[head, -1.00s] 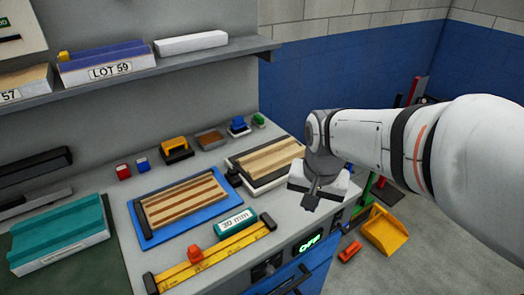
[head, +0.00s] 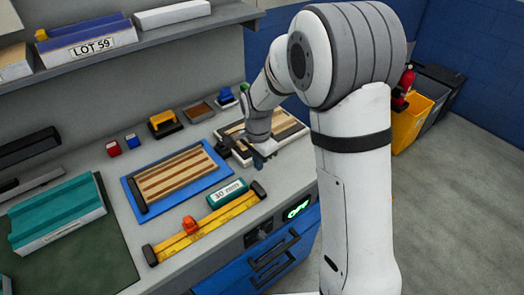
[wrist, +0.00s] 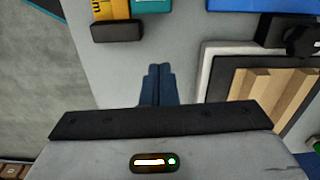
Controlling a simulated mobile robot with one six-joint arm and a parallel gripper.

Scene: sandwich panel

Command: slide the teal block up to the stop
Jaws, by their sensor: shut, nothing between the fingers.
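The teal block (head: 227,192), with a white "30 mm" label, lies on the bench along the back edge of a yellow ruler (head: 215,220), near its right end. I cannot tell whether block and ruler touch. An orange-red piece (head: 190,224), which looks like the stop, sits on the ruler to the left of the block, with a gap between. My gripper (head: 262,162) is above the bench, right of and behind the block. In the wrist view its blue-grey fingers (wrist: 160,72) are shut and empty. The block (wrist: 136,8) shows only partly there, beside the ruler's black end cap (wrist: 117,31).
A blue board with striped wood (head: 178,178) lies behind the ruler. A second striped wood panel (head: 287,127) is near my gripper. A large teal ridged piece (head: 55,215) is at the left. A shelf (head: 150,38) runs along the back. Bare bench surrounds the ruler.

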